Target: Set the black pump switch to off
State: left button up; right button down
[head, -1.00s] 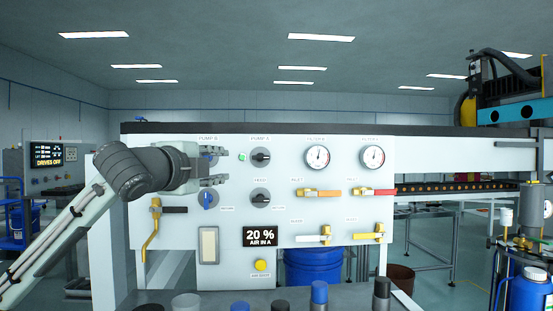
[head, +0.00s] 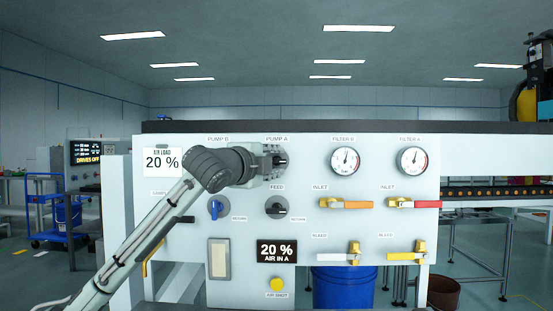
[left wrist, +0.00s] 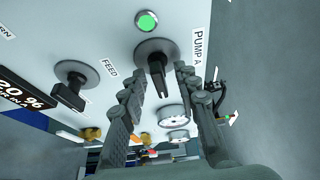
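The black pump switch under the PUMP A label sits on the white panel (head: 300,230). In the head view the switch (head: 282,161) is partly hidden by my left gripper (head: 274,161), which is up against that spot. In the left wrist view the black switch (left wrist: 157,62) has its handle pointing out between the two fingertips of my left gripper (left wrist: 160,76). The fingers are apart, one on each side of the handle, with small gaps visible. A lit green lamp (left wrist: 147,21) is beside the switch. My right gripper is in no view.
The black FEED knob (head: 277,207) is just below, and a blue knob (head: 215,209) is left of it. Valves with orange (head: 350,205) and red (head: 428,204) handles and two gauges are to the right.

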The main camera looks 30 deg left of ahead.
pick_arm(q)
jog(key=shift+w, duration=0.4)
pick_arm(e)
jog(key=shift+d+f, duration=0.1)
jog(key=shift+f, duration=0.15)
pick_arm(q)
grip_shut()
